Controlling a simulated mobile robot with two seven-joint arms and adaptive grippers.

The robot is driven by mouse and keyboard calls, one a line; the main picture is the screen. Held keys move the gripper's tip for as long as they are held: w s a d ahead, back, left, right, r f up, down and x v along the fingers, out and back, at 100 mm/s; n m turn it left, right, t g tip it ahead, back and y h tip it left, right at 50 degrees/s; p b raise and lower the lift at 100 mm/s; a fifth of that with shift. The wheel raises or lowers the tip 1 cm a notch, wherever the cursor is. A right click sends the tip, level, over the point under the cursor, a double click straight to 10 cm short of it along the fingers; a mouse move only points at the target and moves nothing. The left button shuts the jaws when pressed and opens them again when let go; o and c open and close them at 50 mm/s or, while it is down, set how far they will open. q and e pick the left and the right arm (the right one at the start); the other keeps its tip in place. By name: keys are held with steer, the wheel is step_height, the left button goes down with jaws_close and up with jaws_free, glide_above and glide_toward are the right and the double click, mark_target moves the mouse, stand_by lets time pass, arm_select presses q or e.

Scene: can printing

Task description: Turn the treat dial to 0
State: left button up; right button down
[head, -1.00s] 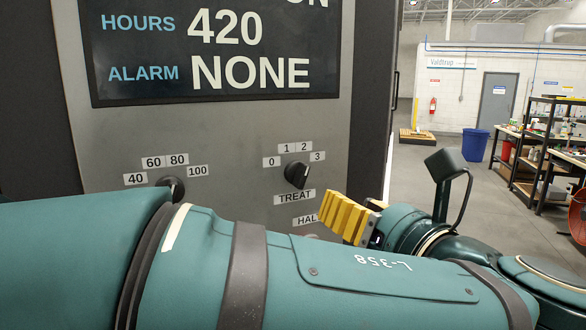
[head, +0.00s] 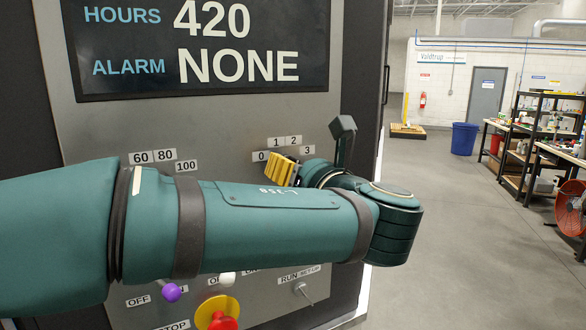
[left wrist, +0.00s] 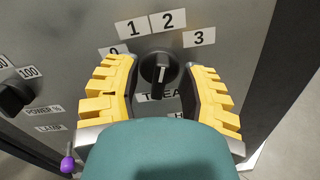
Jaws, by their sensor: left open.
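The treat dial (left wrist: 159,72) is a black knob with a white line on its grip, on a grey panel. Labels 1, 2 and 3 (left wrist: 199,38) show above it in the left wrist view; the 0 label is partly covered by a yellow finger. In the head view the 0 label (head: 261,156) shows, but the dial is hidden by my gripper. My left gripper (head: 283,168) is open at the dial. In the left wrist view its yellow fingers (left wrist: 158,88) stand either side of the knob, with visible gaps. My right gripper is not in view.
The panel also carries another black knob (left wrist: 14,97) with a 100 label, a purple-tipped lever (head: 172,292), a red button (head: 222,322) on yellow and a run/setup switch (head: 303,290). Open floor (head: 450,240) lies right of the machine. Shelves and a fan stand farther right.

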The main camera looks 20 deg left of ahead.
arm_select(q)
steer(key=shift+w+a, duration=0.25)
steer(key=shift+c, duration=0.4)
jaws_close()
